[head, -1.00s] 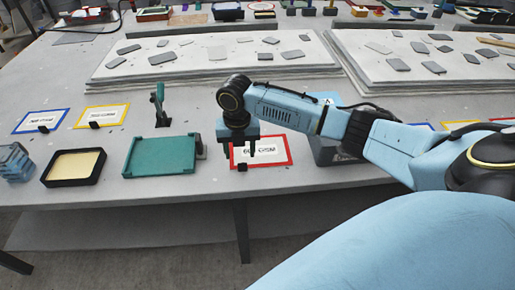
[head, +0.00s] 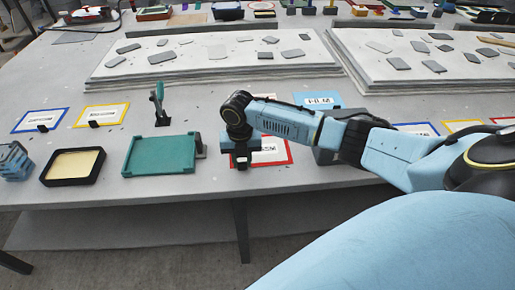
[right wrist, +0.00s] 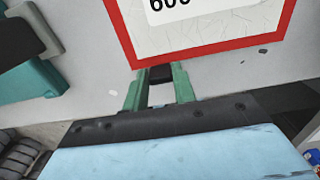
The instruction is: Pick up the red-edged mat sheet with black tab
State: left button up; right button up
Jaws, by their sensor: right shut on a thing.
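The red-edged mat sheet (head: 274,158) lies on the table near its front edge, partly hidden by my right arm in the head view. Its white face, printed label and red border (right wrist: 208,54) fill the top of the right wrist view. My right gripper (head: 240,163) is at that near edge. In the right wrist view its green fingers (right wrist: 160,90) stand on either side of the tab and are shut on it. My left gripper is out of view.
A green tray (head: 160,156) and a black-rimmed tray (head: 73,183) stand left of the gripper. Blue-edged (head: 40,121) and yellow-edged (head: 101,115) sheets lie farther left. Thick pale slabs (head: 210,62) with grey pieces lie behind.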

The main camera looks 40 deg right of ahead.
notch_tip(320, 180, up, 10)
jog(key=p, duration=0.1)
dwell(0.5)
dwell(1.1)
